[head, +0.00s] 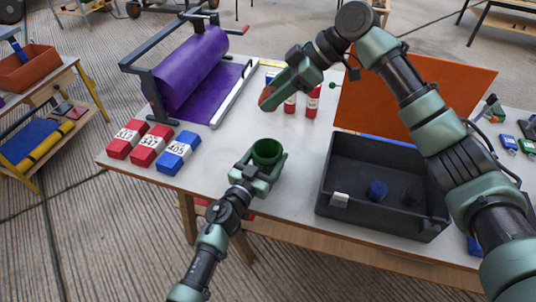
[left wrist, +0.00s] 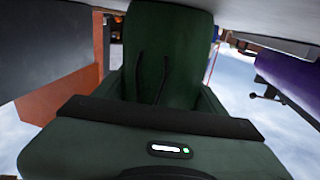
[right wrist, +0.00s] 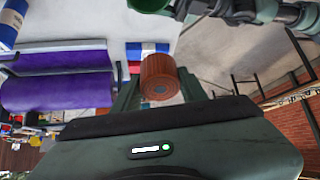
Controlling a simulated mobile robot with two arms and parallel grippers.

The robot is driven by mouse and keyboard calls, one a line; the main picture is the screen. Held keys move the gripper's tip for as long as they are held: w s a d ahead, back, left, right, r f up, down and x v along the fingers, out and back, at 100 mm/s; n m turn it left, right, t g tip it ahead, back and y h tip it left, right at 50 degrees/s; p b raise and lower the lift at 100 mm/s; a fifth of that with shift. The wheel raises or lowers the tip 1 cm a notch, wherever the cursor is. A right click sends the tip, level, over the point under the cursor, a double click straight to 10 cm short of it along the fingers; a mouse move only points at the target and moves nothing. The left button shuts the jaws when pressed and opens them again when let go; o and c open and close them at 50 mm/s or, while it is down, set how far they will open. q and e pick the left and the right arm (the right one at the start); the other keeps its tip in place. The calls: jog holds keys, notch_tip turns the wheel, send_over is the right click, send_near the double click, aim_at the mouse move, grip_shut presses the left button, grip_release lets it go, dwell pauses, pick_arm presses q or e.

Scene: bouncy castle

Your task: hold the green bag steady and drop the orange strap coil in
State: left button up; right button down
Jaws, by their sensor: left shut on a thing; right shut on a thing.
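The green bag (head: 267,150) stands upright with its round mouth open at the front of the table. My left gripper (head: 266,166) is shut on it, and the bag's green side with two dark cords fills the middle of the left wrist view (left wrist: 165,50). My right gripper (head: 268,102) is shut on the orange strap coil (right wrist: 160,78). In the head view the coil (head: 265,95) is mostly hidden by the gripper. It is held up in the air, beyond the bag's mouth in the picture. The bag's rim (right wrist: 149,4) shows at the top of the right wrist view.
A purple roll on a stand (head: 190,68) is at the back left. Red and blue packs (head: 150,145) lie at the left edge. A black open box (head: 340,180) with a blue item inside is right of the bag. Red cans (head: 312,100) stand behind my right gripper.

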notch_tip(320, 180, down, 13)
dwell(1.5)
jog(key=c, duration=0.7)
grip_release()
jog(key=v, duration=1.2)
pick_arm(q)
jog(key=o, duration=1.8)
